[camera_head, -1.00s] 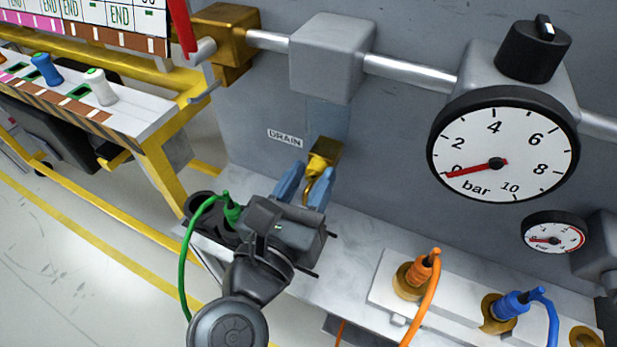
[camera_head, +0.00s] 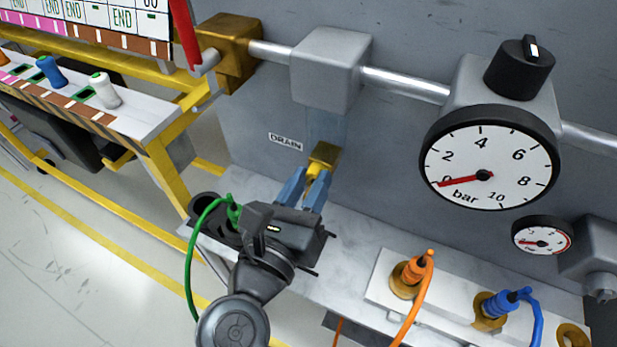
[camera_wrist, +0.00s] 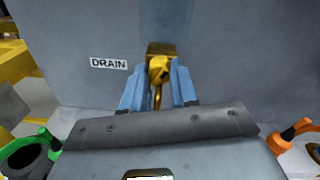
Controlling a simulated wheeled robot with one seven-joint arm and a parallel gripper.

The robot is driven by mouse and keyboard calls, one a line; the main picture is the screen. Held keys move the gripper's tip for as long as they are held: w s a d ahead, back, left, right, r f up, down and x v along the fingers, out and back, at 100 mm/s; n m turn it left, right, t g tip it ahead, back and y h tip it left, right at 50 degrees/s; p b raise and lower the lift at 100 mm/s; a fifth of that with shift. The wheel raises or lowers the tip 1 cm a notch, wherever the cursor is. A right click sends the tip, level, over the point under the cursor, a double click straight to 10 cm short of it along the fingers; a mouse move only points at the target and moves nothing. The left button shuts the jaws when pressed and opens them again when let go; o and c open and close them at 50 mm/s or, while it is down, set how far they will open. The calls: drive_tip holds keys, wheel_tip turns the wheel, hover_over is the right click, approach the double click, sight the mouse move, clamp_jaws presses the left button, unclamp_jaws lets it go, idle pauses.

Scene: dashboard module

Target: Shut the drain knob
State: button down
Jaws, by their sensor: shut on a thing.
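The drain knob (camera_head: 316,169) is a small yellow-gold part on a brass block (camera_head: 325,155), just right of the "DRAIN" label (camera_head: 285,142) on the grey panel. In the wrist view the knob (camera_wrist: 158,69) sits between the blue fingers, with a thin gold piece hanging down below it. My gripper (camera_head: 305,187) reaches up to it from below, its blue fingers on either side, shut on the knob. The wrist view shows my gripper (camera_wrist: 158,88) centred on it. The finger contact itself is partly hidden in the head view.
A green cable (camera_head: 190,255) loops close to the left of my gripper. Orange (camera_head: 418,268) and blue (camera_head: 503,302) plugs stand on the ledge at right. A large gauge (camera_head: 489,172) reads about zero. A yellow-framed table stands at left.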

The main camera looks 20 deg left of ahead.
drive_tip(key=c, duration=0.9)
unclamp_jaws()
drive_tip(key=shift+o, duration=0.2)
drive_tip(key=s+b, duration=0.1)
drive_tip(key=s, duration=0.6)
drive_tip(key=shift+s+d, duration=0.15)
drive_tip(key=shift+s, duration=0.25)
